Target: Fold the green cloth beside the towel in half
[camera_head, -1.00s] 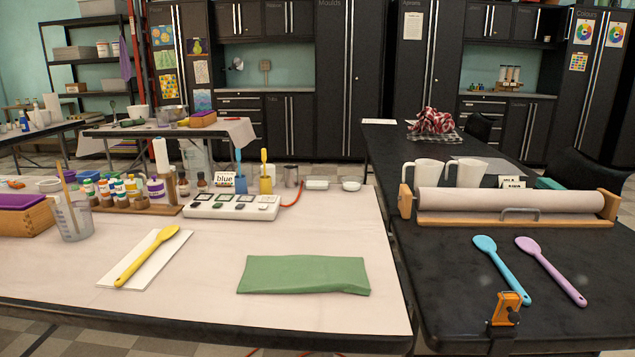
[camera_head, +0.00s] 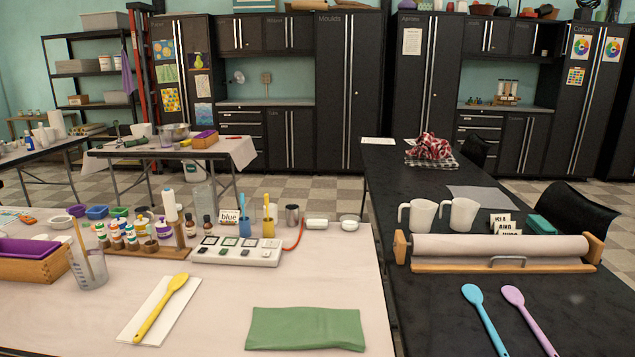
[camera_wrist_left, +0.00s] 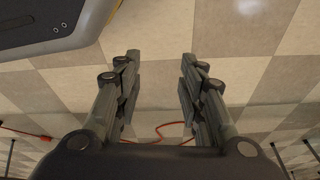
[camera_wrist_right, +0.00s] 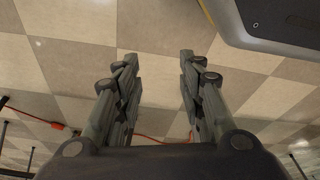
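The green cloth (camera_head: 305,328) lies flat as a wide rectangle near the front edge of the light table, in the lower middle of the head view. The red and white checked towel (camera_head: 430,147) is bunched up on the far part of the black table. My left gripper (camera_wrist_left: 160,85) shows in its wrist view with its fingers apart and nothing between them, above the tiled floor. My right gripper (camera_wrist_right: 158,85) is likewise open and empty above the floor. Neither gripper shows in the head view, and neither wrist view shows the cloth.
A yellow spoon (camera_head: 160,312) on a white sheet lies left of the cloth. A white palette box (camera_head: 238,250), bottles and a beaker (camera_head: 88,262) stand behind. A paper roll (camera_head: 500,247), mugs (camera_head: 420,215) and two spoons (camera_head: 487,318) are on the black table.

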